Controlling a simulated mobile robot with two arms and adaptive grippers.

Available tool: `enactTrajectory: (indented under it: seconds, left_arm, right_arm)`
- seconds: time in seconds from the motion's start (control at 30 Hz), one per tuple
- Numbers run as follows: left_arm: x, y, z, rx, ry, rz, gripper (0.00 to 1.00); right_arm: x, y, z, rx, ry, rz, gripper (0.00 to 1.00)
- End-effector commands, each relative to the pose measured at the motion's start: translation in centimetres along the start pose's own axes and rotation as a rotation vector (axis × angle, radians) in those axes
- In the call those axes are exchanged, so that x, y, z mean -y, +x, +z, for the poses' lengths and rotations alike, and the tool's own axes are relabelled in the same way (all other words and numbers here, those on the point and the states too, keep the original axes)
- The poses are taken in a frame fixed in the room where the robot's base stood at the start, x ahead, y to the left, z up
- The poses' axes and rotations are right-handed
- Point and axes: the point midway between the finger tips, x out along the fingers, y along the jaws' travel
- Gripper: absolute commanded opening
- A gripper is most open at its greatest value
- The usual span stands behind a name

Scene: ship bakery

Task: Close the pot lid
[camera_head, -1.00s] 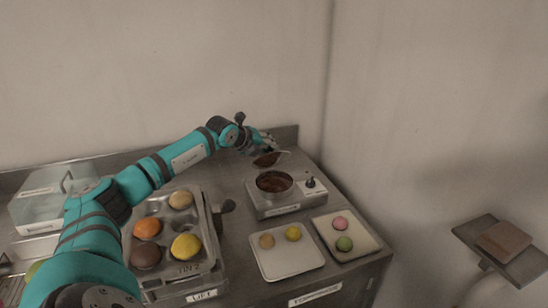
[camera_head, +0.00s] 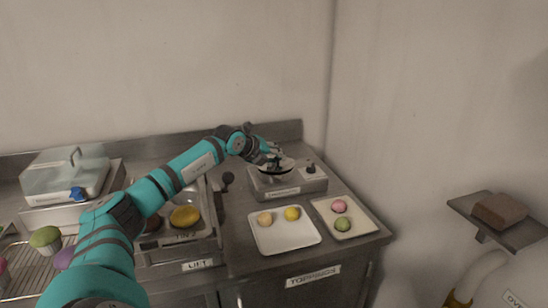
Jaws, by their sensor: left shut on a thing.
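My left gripper (camera_head: 272,159) reaches in from the left over the small hob at the back right of the counter. It is shut on the pot lid (camera_head: 287,164), by its top as far as I can see. The lid is wide and roughly level, right over the pot. The pot's opening and its brown contents are hidden under the lid and fingers. I cannot tell whether the lid rests fully on the rim.
The hob (camera_head: 290,186) has a black knob on its right. Two trays with small round sweets, a near one (camera_head: 285,244) and a right one (camera_head: 365,227), lie in front. A metal tray (camera_head: 190,247) sits under my left arm. A clear-lidded box (camera_head: 68,180) stands at left.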

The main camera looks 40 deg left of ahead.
Motion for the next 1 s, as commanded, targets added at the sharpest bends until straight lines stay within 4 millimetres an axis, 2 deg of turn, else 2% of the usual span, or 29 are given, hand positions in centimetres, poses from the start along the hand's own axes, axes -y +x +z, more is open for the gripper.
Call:
enactTrajectory:
  seconds: [0.03,0.7,0.73,0.9,1.0]
  left_arm:
    - [-0.71,0.59,-0.98,-0.018,-0.005,0.011,0.00]
    - [-1.09,0.89,-1.21,-0.018,-0.003,0.013,0.00]
    - [-1.09,0.88,-1.20,-0.018,-0.002,0.013,0.22]
    - [-1.09,0.87,-1.18,-0.018,-0.002,0.013,0.44]
    - [-1.10,0.86,-1.13,-0.017,-0.001,0.013,0.45]
  right_arm:
    - [-0.10,0.38,0.04,0.000,-0.001,0.001,0.64]
    - [-0.70,0.71,0.14,0.000,-0.004,0.008,0.64]
    - [-0.70,0.71,0.14,0.000,-0.004,0.008,0.64]
    - [-0.69,0.71,0.13,0.000,-0.004,0.008,0.64]
    - [-0.69,0.71,0.12,0.000,-0.003,0.008,0.64]
